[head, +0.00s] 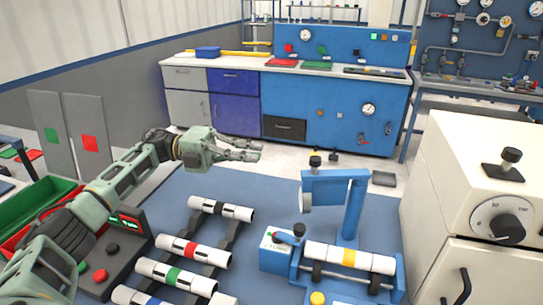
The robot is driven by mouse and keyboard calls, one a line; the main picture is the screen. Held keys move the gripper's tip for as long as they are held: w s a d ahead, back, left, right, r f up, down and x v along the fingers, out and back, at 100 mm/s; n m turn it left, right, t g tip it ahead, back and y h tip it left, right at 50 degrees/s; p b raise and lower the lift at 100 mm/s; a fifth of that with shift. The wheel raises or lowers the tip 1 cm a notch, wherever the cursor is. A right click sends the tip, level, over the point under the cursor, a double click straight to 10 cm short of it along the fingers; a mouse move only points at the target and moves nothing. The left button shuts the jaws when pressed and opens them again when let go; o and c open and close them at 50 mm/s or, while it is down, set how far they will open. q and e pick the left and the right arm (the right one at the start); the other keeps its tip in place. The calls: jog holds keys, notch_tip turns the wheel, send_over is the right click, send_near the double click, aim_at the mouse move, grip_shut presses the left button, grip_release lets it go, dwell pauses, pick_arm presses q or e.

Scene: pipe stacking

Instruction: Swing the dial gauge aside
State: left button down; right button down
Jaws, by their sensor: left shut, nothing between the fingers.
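The dial gauge (307,193) seems to be the pale disc seen nearly edge-on, on a blue arm from a blue post (353,211); its face is hidden. My right gripper is out of view.
White pipes with black (221,209), red (193,251) and green (175,277) bands lie on a dark rack left of the stand. A cream cabinet with a knob (500,222) stands at the right. A blue workbench (335,112) is behind.

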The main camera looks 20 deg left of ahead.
pick_arm(q)
jog(key=a, duration=0.1)
jog(key=n+y+p, duration=0.1)
jog(key=p, duration=0.2)
send_near(312, 179)
notch_tip(312, 179, down, 3)
jog(key=s+d, duration=0.1)
jog(key=s, duration=0.1)
jog(key=s+d+p, duration=0.1)
jog(key=d, duration=0.1)
jog(key=s+d+f+n+t+y+p, duration=0.1)
jog(key=s+d+f+n+t+p, duration=0.1)
jog(key=d, duration=0.1)
jog(key=shift+s+d, duration=0.2)
jog(key=shift+d, duration=0.1)
jog(key=s+a+r+n+t+y+p, duration=0.1)
jog(key=s+r+n+t+y+p, duration=0.3)
jog(key=s+r+t, duration=0.45)
jog(key=shift+n+g+y, duration=0.3)
jog(key=shift+g, duration=0.05)
jog(key=shift+w+d+f+p, duration=0.15)
jog(key=shift+w+d+p, duration=0.5)
jog(key=shift+w, duration=1.35)
jog(key=shift+w+d+f+p, duration=0.15)
jog(key=shift+w+d+p, duration=0.15)
jog(key=shift+w+d, duration=1.25)
jog(key=shift+w+d+f+p, duration=0.15)
jog(key=shift+w+d+p, duration=0.3)
jog(key=shift+w, duration=2)
